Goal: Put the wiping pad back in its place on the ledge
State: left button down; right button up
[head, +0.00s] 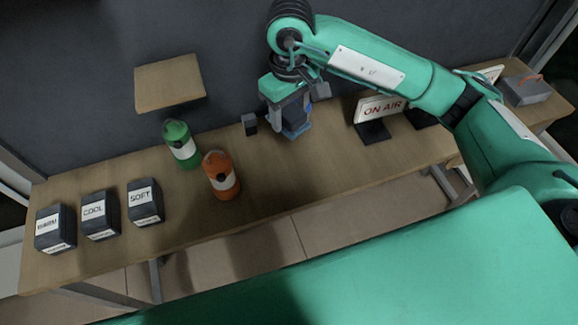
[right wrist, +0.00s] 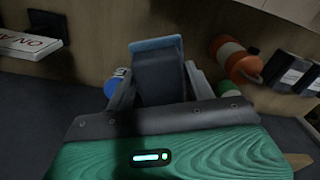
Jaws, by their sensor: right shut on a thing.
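My right gripper (head: 291,112) is shut on the wiping pad (head: 296,132), a dark grey block with a blue face. In the right wrist view the pad (right wrist: 158,75) stands between the fingers, blue edge outermost. The gripper points down over the back of the long table; I cannot tell whether the pad touches the table top. A small bare wooden ledge (head: 170,82) juts from the dark wall, to the left of and farther back than the gripper. My left gripper is not in view.
On the long table (head: 300,190) stand a green bottle (head: 181,144), an orange bottle (head: 221,175), a small dark block (head: 249,124) and an ON AIR sign (head: 378,112). Dark labelled boxes (head: 145,202) line the left end. The table's front middle is clear.

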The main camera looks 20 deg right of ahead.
jog(key=p, duration=0.6)
send_over(289, 171)
notch_tip(289, 171, down, 15)
jog(key=shift+f, duration=0.2)
notch_tip(289, 171, down, 4)
jog(key=shift+r+p, duration=0.25)
jog(key=shift+p, duration=0.65)
jog(key=shift+f+b, duration=0.3)
jog(key=shift+f, duration=0.05)
jog(key=o, duration=1)
jog(key=shift+c, duration=0.2)
jog(key=shift+r, duration=0.1)
jog(key=shift+r, duration=0.1)
jog(key=shift+r, duration=0.35)
notch_tip(289, 171, up, 11)
jog(key=b, duration=0.6)
